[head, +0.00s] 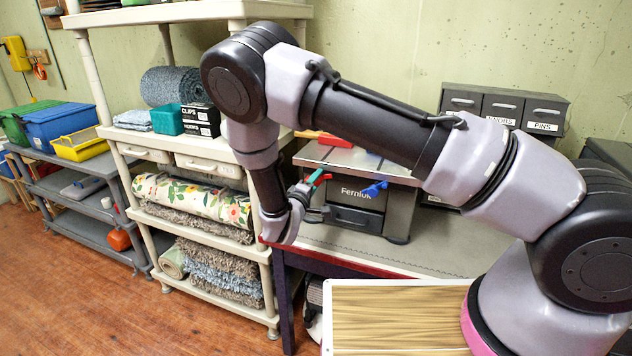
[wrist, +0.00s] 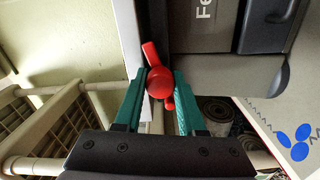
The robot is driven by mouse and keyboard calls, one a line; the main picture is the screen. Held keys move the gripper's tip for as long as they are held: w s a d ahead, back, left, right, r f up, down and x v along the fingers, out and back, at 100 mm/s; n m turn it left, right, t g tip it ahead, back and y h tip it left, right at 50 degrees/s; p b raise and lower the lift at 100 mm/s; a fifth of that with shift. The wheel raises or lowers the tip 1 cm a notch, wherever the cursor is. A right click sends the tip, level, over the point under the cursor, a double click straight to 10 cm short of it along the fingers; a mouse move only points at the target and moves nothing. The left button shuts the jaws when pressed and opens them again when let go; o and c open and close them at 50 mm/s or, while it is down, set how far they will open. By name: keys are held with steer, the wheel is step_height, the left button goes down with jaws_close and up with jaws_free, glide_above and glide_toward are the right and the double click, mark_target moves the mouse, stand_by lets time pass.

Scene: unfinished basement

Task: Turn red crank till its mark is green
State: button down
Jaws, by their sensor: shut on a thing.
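The red crank (wrist: 150,55) sticks out from the side of a grey machine marked "Fernlok" (head: 352,193). In the wrist view its round red knob (wrist: 160,82) sits between the green fingers of my gripper (wrist: 160,92), which is shut on it. A red arm runs from behind the knob toward the upper left of that view. In the head view my gripper (head: 317,179) is at the left side of the machine, with only a little red showing by its fingers. I cannot make out the crank's mark in either view.
The machine stands on a workbench (head: 430,250) and has a blue knob (head: 375,188) on its front. A red push stick (head: 330,140) lies on its top. A cream shelf (head: 200,160) with rugs stands close to the left. Grey drawers (head: 505,106) stand behind right.

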stand_by(0.3)
steer(key=c, duration=0.5)
jaws_free()
steer(key=v, duration=1.1)
